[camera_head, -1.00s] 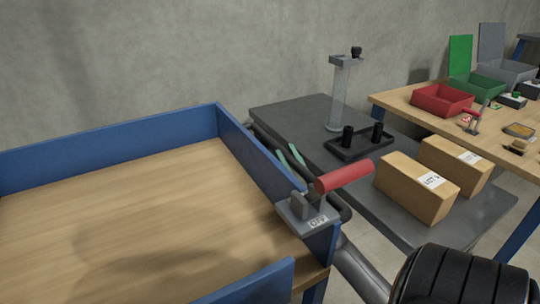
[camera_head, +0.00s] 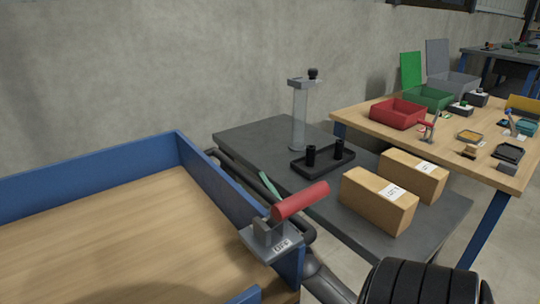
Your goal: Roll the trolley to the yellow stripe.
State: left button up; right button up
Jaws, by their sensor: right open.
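The trolley appears to be the wooden deck with blue side walls (camera_head: 215,185) at the left. A dark push bar (camera_head: 222,163) runs along its right side. A lever with a red grip (camera_head: 300,201) stands on a grey plate marked OFF at its corner. My right arm comes in from the bottom right. A teal fingertip of my right gripper (camera_head: 268,185) shows beside the bar, behind the lever. The gripper is open; the lever and wall hide most of it, and I cannot tell whether it touches the bar. My left gripper and the yellow stripe are not in view.
A dark grey table (camera_head: 245,130) stands close to the trolley's right, with two cartons (camera_head: 375,202), a black tray (camera_head: 325,160) and a clear column (camera_head: 299,118). Beyond it is a wooden bench (camera_head: 365,118) with red and green bins. A concrete wall (camera_head: 150,70) closes the back.

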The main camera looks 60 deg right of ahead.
jog(key=v, duration=1)
jog(key=shift+s+f+p, duration=0.3)
